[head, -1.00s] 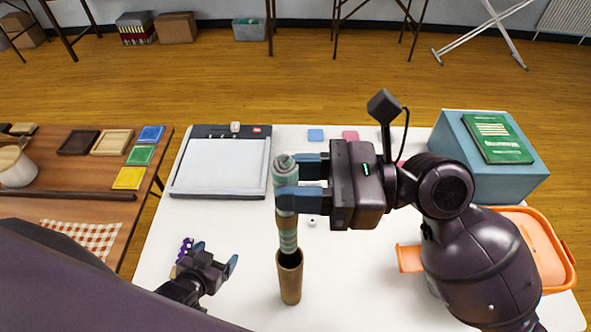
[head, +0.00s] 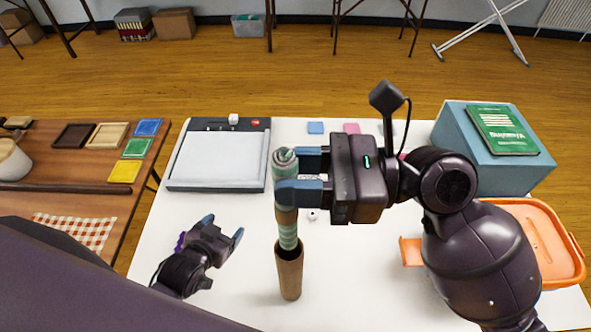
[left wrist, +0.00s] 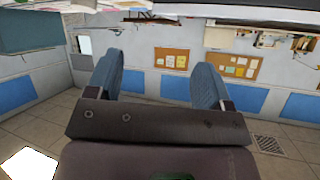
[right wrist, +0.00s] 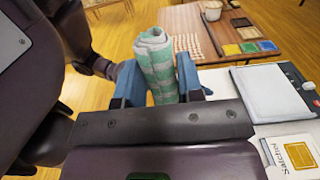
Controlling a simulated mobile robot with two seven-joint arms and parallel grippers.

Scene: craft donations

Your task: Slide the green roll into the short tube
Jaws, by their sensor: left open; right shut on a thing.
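The green roll (head: 285,166) is a striped green and pale cylinder with a brown band lower down. My right gripper (head: 290,176) is shut on its upper part and holds it upright. The roll also shows between the fingers in the right wrist view (right wrist: 157,66). The short tube (head: 290,275) is brown and stands upright on the white table under the roll. The roll's lower end is at the tube's dark mouth; how deep it reaches inside is hidden. My left gripper (head: 222,230) is open and empty, left of the tube.
A teal box (head: 480,170) with a green book (head: 503,130) and an orange container (head: 545,235) are at the right. A small purple thing (head: 180,242) is partly behind my left gripper.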

